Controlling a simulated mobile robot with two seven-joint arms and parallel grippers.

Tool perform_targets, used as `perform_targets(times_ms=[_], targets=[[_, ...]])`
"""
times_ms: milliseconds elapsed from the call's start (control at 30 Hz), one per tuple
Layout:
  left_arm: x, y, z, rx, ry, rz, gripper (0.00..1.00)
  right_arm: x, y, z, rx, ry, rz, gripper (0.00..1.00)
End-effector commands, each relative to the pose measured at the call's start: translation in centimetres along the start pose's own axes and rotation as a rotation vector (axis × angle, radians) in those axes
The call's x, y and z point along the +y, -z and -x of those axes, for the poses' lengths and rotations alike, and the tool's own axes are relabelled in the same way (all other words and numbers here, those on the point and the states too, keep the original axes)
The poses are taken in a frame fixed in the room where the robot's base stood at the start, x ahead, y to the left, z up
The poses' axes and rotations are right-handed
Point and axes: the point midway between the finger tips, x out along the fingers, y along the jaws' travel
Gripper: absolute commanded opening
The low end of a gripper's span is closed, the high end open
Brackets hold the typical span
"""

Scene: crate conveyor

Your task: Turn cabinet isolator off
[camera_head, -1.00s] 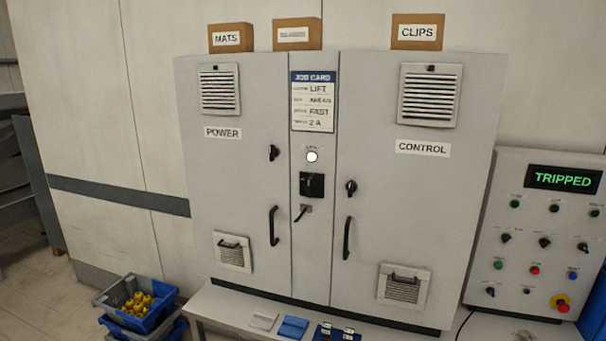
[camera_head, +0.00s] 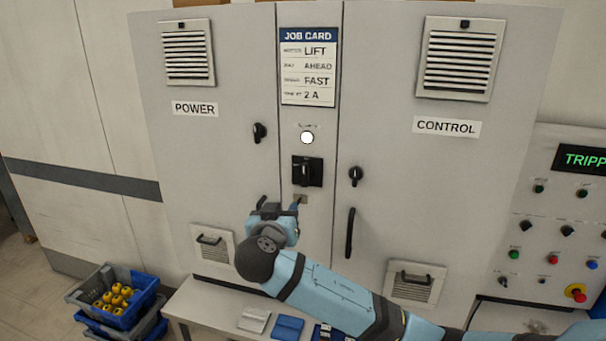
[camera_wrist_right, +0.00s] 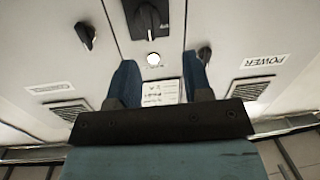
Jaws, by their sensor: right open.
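The cabinet isolator (camera_head: 307,171) is a black rotary switch on a dark square plate. It sits on the narrow middle panel, below a white lamp (camera_head: 307,137); its handle looks upright. In the right wrist view the isolator (camera_wrist_right: 150,18) shows upside down at the top edge, beyond the fingertips. My right gripper (camera_head: 280,204) is open and empty, just below and left of the isolator, apart from it in the picture. Its two blue fingers (camera_wrist_right: 160,75) stand apart in the wrist view. It partly hides the small latch under the isolator and the left door handle. My left gripper is not in view.
Black door knobs (camera_head: 259,132) (camera_head: 355,175) flank the isolator. A long door handle (camera_head: 349,233) stands on the CONTROL door. A control panel (camera_head: 540,205) is at the right. A low bench (camera_head: 205,312) holds small items; crates (camera_head: 135,310) stand at lower left.

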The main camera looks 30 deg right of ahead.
Motion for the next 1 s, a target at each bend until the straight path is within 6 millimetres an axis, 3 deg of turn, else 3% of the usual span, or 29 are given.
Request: perform_targets(times_ms=[33,100,200,367,800,1000], targets=[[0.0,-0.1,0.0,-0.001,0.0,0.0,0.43,0.5,1.6,-0.2,0.028,-0.036,-0.037,0.46],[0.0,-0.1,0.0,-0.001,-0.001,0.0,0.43,0.9,2.9,-0.3,0.051,-0.072,-0.075,0.46],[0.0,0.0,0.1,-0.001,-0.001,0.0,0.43,1.4,3.9,-0.6,0.068,-0.099,-0.101,0.46],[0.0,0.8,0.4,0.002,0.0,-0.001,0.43,1.7,4.2,-2.4,0.07,-0.104,-0.102,0.46],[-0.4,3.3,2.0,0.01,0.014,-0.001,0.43,2.6,4.8,-11.2,0.068,-0.103,-0.1,0.46],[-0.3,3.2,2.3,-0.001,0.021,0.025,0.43,2.7,4.8,-13.5,0.067,-0.101,-0.101,0.46]])
